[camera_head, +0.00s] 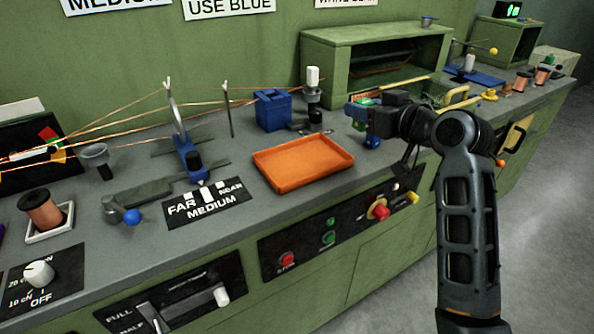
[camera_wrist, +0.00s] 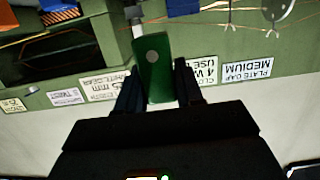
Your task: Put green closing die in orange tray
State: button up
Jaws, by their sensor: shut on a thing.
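The orange tray (camera_head: 303,162) lies empty on the grey bench, left of my gripper. My gripper (camera_head: 359,114) is above the bench, to the right of the tray and apart from it. It is shut on the green closing die (camera_head: 366,101), which is partly hidden by the gripper in the head view.
A blue block (camera_head: 272,110) and a dark post with a white top (camera_head: 313,90) stand behind the tray. A blue knob (camera_head: 372,142) is below my gripper. A black gauge plate (camera_head: 207,203) lies left of the tray. A green open-fronted housing (camera_head: 375,52) stands behind my gripper.

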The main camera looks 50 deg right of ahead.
jog(key=w+a+f, duration=0.4)
jog(key=a, duration=0.1)
jog(key=w+a+f, duration=0.2)
jog(key=w, duration=0.1)
jog(key=shift+w+a, duration=0.1)
jog(key=shift+a, duration=0.1)
jog(key=shift+w+f, duration=0.1)
jog(key=shift+f, duration=2)
jog(key=shift+f, duration=0.1)
jog(key=o, duration=1.1)
jog(key=shift+o, duration=0.2)
jog(key=shift+r, duration=0.2)
jog(key=v, duration=1.2)
jog(key=shift+b, duration=0.3)
jog(key=shift+f, duration=0.1)
